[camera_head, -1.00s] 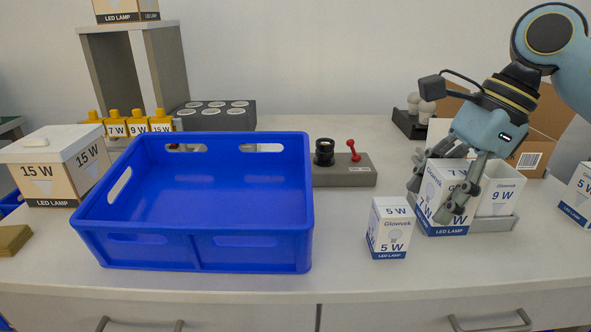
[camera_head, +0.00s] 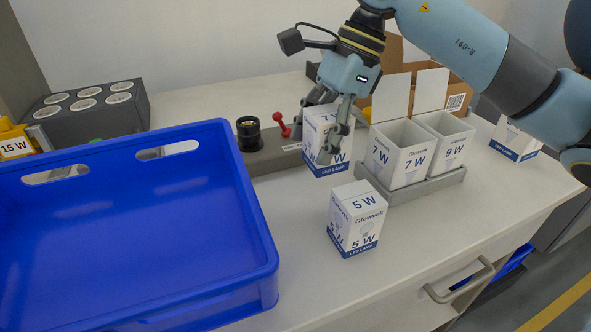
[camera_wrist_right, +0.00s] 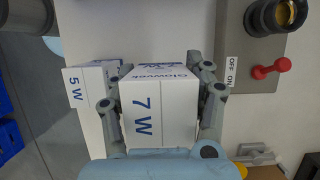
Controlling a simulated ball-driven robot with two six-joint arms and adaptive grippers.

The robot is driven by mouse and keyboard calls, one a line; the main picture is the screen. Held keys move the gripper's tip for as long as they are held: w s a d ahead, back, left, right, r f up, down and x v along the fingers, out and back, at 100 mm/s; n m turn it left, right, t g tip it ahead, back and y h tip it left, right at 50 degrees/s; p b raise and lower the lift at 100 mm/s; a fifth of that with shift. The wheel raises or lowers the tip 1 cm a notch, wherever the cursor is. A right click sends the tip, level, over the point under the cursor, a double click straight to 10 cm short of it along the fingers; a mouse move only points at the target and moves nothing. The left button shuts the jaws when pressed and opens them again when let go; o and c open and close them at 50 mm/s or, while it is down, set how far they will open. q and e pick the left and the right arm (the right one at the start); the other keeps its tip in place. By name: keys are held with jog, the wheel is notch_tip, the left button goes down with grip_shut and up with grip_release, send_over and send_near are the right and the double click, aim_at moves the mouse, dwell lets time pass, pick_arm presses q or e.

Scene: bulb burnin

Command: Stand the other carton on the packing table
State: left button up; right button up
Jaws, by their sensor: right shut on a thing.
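My right gripper (camera_head: 312,147) is shut on a white and blue 7 W carton (camera_head: 326,172), with one finger on each side of it. The carton is upright, at the left of the grey tray, close to the switch unit. Whether its base touches the table is unclear. The right wrist view shows the carton's 7 W face (camera_wrist_right: 150,120) between the fingers. A closed 5 W carton (camera_head: 357,218) stands on the packing table (camera_head: 300,265), nearer the front. Open 7 W (camera_head: 398,155) and 9 W (camera_head: 443,140) cartons stand in the grey tray (camera_head: 415,190). My left gripper is out of view.
A blue crate (camera_head: 262,250) fills the left. A grey switch unit (camera_head: 270,155) with a black socket (camera_head: 248,133) and red lever (camera_head: 282,124) lies behind. Another carton (camera_head: 515,138) stands right, by a cardboard box (camera_head: 462,85). Bare table lies around the 5 W carton.

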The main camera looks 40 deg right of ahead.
aim_at(310, 168)
notch_tip(310, 168, down, 3)
notch_tip(310, 168, down, 4)
jog(key=shift+r, duration=0.1)
jog(key=shift+f, duration=0.2)
jog(key=shift+f, duration=0.1)
jog(key=shift+f+b, duration=0.1)
jog(key=shift+b, duration=0.25)
jog(key=o, duration=1.2)
jog(key=shift+c, duration=0.2)
jog(key=shift+r, duration=0.2)
